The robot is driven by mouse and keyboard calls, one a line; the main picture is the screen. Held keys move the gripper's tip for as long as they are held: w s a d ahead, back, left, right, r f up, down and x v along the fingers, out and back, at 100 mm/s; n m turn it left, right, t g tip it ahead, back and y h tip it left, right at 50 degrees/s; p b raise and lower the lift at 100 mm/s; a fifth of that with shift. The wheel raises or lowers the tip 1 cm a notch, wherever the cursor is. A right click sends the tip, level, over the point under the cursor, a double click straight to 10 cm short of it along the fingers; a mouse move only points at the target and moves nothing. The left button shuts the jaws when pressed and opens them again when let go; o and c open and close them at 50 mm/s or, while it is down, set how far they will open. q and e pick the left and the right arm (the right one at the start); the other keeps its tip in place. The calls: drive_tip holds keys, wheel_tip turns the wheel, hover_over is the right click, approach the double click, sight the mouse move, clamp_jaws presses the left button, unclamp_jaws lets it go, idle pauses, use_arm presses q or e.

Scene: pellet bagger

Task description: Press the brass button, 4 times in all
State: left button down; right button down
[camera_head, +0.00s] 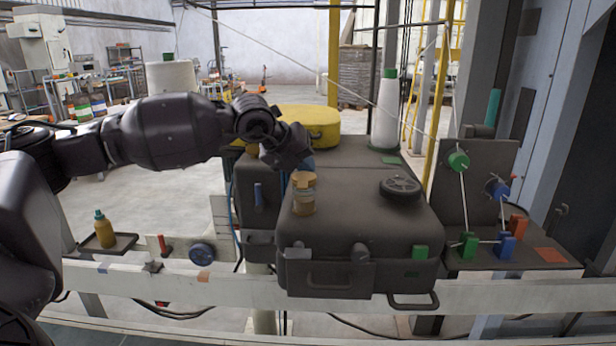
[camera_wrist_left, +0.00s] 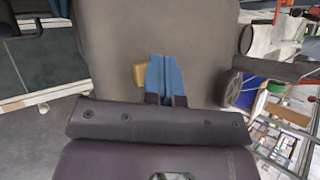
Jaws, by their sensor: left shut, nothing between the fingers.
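The brass button (camera_head: 304,179) is a round, gold-coloured cap on a short, clear-looking body on top of the dark machine housing (camera_head: 345,240). In the left wrist view the brass button (camera_wrist_left: 139,75) shows just left of the blue fingertips, partly hidden by them. My left gripper (camera_head: 308,164) is shut and empty, its blue fingers right at the button's upper edge. In the left wrist view the gripper (camera_wrist_left: 165,62) points down at the dark top. I cannot tell whether the fingers touch the button. My right gripper is not in view.
A black handwheel (camera_head: 400,187) lies on the housing to the right of the button. A tray (camera_head: 108,243) with an amber bottle (camera_head: 104,229) is at the left. A white rail (camera_head: 190,288) crosses in front.

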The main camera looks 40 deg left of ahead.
use_arm(q)
drive_tip(key=shift+f, duration=0.1)
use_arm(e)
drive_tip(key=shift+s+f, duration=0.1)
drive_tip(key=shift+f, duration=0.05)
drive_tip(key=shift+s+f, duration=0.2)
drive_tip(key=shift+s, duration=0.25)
use_arm(q)
drive_tip(key=shift+r, duration=0.95)
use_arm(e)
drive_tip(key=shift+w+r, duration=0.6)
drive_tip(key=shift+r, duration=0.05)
